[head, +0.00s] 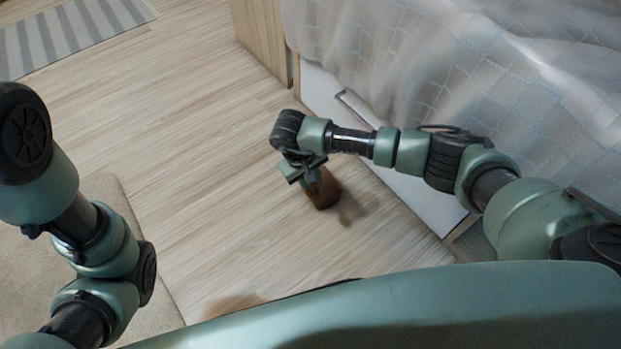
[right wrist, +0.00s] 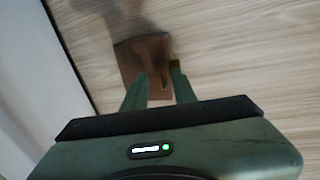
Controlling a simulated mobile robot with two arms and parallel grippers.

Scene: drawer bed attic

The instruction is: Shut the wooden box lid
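The small brown wooden box (head: 323,191) is on the floor near the middle of the head view, partly hidden by my right gripper. In the right wrist view the box (right wrist: 143,52) lies beyond the fingers, its near part showing between them. I cannot tell how far its lid is open. My right gripper (right wrist: 160,75) is open, its two fingers apart. In the head view the right gripper (head: 312,182) points down right over the box; whether it touches the box is unclear. Only links of my left arm show at the left; its gripper is out of view.
A bed with a pale patterned cover (head: 470,60) stands at the right, with a white drawer front (head: 400,190) and a dark handle below. A striped rug (head: 60,38) lies at the far left and a beige rug (head: 125,230) nearer. The wood floor (head: 190,130) between is clear.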

